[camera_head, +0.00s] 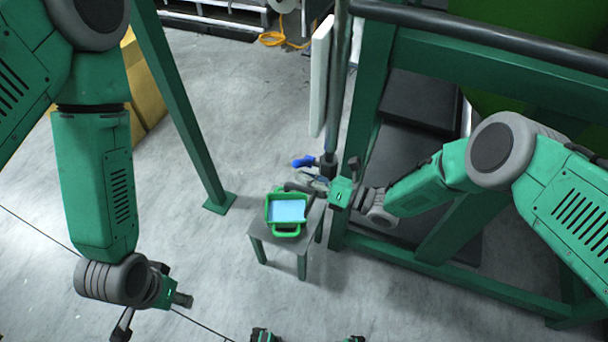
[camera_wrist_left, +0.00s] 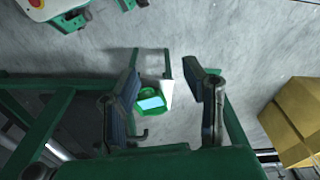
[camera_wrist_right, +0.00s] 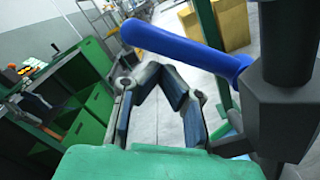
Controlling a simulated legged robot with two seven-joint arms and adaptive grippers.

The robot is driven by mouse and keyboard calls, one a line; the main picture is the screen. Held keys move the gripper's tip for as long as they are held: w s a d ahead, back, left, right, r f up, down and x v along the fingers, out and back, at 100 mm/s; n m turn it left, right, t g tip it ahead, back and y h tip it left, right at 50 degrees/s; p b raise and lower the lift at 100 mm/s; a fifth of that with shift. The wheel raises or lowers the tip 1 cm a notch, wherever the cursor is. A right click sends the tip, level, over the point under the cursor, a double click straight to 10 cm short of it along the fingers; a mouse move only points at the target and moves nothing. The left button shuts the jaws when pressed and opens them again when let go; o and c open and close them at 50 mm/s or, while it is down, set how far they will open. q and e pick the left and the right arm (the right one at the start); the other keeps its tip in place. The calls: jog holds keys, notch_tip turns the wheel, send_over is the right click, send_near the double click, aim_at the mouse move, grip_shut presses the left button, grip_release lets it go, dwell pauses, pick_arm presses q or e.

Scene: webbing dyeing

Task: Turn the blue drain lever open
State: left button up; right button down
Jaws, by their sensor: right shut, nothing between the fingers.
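The blue drain lever (camera_head: 303,162) sticks out to the left from the dark valve (camera_head: 328,163) at the foot of a vertical pipe. In the right wrist view the lever (camera_wrist_right: 185,48) runs across the top, joined to the dark valve body (camera_wrist_right: 285,100) at right. My right gripper (camera_head: 305,184) is just below the lever in the head view, shut and empty. In the right wrist view its fingers (camera_wrist_right: 165,82) lie under the lever; I cannot tell whether they touch it. My left gripper (camera_head: 152,312) is open and empty at lower left, far from the lever; its spread fingers also show in the left wrist view (camera_wrist_left: 165,90).
A green tray (camera_head: 286,233) with light-blue contents stands on a small grey stool (camera_head: 258,231) beneath the valve. A green frame (camera_head: 362,115) rises to the right, and a green post (camera_head: 183,105) stands at left. The floor between post and stool is clear.

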pick_arm(q)
jog(key=shift+s+a, duration=0.2)
jog(key=shift+s, duration=0.3)
pick_arm(e)
jog(key=shift+w+d+r+m, duration=0.15)
jog(key=shift+r+m, duration=0.15)
jog(key=shift+m, duration=0.1)
